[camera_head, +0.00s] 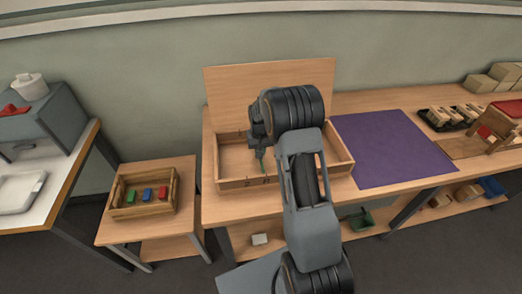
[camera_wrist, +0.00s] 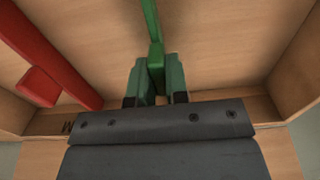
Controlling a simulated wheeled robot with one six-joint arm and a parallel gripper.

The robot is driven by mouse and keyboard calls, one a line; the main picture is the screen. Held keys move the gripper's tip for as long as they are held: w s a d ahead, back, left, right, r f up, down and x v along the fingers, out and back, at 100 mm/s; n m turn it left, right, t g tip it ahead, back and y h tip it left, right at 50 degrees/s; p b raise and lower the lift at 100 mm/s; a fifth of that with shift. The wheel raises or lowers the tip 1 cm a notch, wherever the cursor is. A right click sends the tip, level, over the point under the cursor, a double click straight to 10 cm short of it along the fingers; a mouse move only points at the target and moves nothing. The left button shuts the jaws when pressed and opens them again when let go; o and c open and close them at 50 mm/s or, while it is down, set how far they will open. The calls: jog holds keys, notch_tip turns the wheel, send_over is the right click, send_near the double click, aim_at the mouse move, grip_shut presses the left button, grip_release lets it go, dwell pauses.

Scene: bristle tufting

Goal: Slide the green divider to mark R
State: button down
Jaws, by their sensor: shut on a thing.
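The green divider (camera_wrist: 151,22) runs away from my gripper (camera_wrist: 157,78) in the wrist view. My gripper is shut on the divider's green tab, which sits between its two dark green fingers. In the head view, a bit of green (camera_head: 261,153) shows inside the wooden box (camera_head: 235,184), just below my gripper; my arm hides much of the box. A red divider (camera_wrist: 48,48) with a red tab lies to the left in the wrist view. A dark letter (camera_wrist: 68,127) that looks like M or W is on the box rim near the red divider. I cannot make out mark R.
The box's raised lid (camera_head: 225,84) stands behind it. A purple mat (camera_head: 390,150) lies to its right. A crate (camera_head: 128,212) with coloured blocks stands on a low table at left. Wooden blocks (camera_head: 508,72) and a black tray (camera_head: 428,120) are at far right.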

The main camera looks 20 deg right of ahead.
jog(key=c, duration=1.1)
grip_release()
jog(key=shift+d, duration=0.1)
notch_tip(320, 180, up, 14)
jog(key=shift+f+b, duration=0.1)
jog(key=shift+b, duration=0.3)
